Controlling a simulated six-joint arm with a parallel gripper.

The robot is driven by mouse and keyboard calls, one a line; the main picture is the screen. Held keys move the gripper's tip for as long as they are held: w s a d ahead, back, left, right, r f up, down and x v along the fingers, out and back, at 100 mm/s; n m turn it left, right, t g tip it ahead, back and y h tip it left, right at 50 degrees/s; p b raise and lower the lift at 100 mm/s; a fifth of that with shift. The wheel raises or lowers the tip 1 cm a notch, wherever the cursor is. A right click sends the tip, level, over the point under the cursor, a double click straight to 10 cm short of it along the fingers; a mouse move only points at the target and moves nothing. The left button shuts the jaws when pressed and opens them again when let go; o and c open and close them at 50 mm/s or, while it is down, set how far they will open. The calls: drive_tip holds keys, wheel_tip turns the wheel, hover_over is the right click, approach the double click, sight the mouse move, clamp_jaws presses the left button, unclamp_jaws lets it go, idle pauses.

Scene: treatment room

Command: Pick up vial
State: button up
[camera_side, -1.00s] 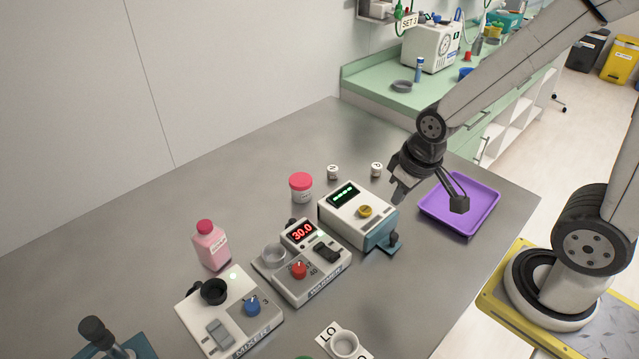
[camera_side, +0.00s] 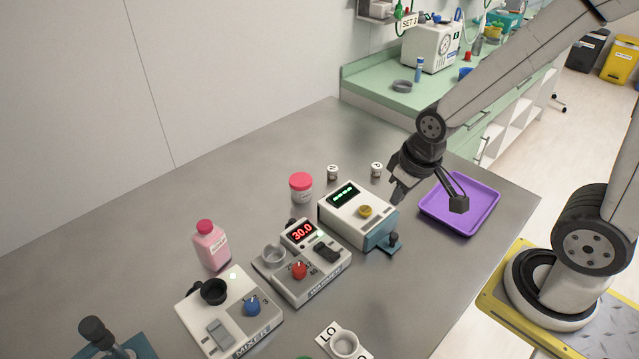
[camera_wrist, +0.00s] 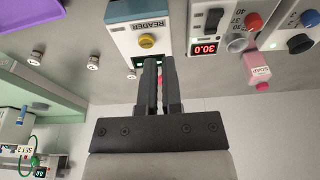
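Which one the task means is not shown. My gripper (camera_side: 398,194) hangs above the table near the reader's right end. In the wrist view its fingers (camera_wrist: 159,62) are slightly apart, with a narrow gap and nothing held.
The reader (camera_side: 352,212), heater unit with its 30.0 display (camera_side: 318,280) and mixer (camera_side: 232,312) stand in a row. A pink-lidded jar (camera_side: 301,188) and pink soap bottle (camera_side: 211,247) stand behind them. A purple tray (camera_side: 482,220) lies right.

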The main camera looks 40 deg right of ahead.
drive_tip(key=o, duration=1)
drive_tip(key=m+g, duration=0.3)
drive_tip(key=m, duration=1.3)
hover_over(377, 166)
drive_tip(key=f, duration=1)
drive_tip(key=shift+s+a+f, duration=0.1)
drive_tip(key=shift+a, duration=0.15)
drive_tip(key=shift+d+f, duration=0.2)
drive_tip(key=shift+d, duration=0.2)
drive_tip(key=shift+f, duration=1.3)
drive_tip(key=shift+f, duration=0.1)
drive_tip(key=shift+a+f, duration=0.1)
drive_tip(key=shift+f, duration=2.4)
